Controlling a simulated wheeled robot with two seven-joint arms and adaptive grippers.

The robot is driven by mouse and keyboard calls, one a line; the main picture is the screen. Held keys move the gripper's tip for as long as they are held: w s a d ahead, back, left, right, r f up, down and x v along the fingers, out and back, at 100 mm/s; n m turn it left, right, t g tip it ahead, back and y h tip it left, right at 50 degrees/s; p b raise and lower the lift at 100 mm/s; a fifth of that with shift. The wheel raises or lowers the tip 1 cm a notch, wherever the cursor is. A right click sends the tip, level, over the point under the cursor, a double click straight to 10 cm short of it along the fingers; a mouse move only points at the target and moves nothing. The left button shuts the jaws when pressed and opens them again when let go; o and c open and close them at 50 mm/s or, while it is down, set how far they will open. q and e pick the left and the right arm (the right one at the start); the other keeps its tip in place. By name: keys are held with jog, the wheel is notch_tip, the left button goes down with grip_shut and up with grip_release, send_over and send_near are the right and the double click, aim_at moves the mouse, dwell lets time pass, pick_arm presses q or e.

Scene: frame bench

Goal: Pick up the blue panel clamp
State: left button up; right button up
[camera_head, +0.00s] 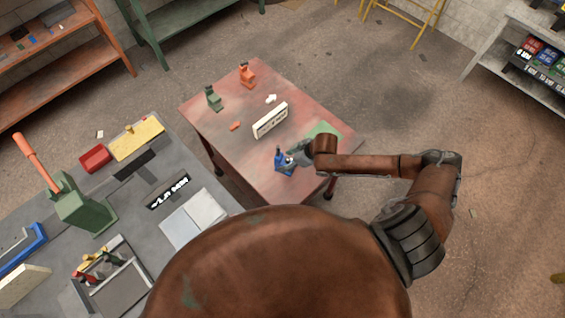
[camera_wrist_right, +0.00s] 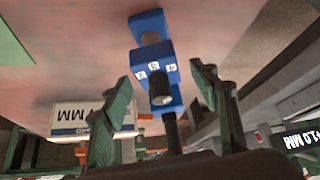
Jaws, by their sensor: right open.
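The blue panel clamp (camera_head: 279,160) stands on the reddish table (camera_head: 220,132) near its front edge. In the right wrist view the blue clamp (camera_wrist_right: 153,62) fills the upper middle, with white-marked faces, a dark round knob and a dark rod below. My right gripper (camera_head: 294,157) is right beside the clamp in the head view. In the wrist view its two green fingers are spread (camera_wrist_right: 162,100), one on each side of the clamp's lower part, with gaps visible on both sides. The gripper is open and holds nothing. My left gripper is not in view.
A grey workbench (camera_head: 128,205) with tools stands at left.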

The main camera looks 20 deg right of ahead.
jog(key=shift+w+a+f, duration=0.3)
jog(key=shift+f, duration=0.25)
jog(key=shift+w+a+f, duration=0.1)
jog(key=shift+f, duration=0.25)
jog(key=c, duration=0.6)
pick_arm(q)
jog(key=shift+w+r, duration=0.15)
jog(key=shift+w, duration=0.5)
pick_arm(e)
grip_shut()
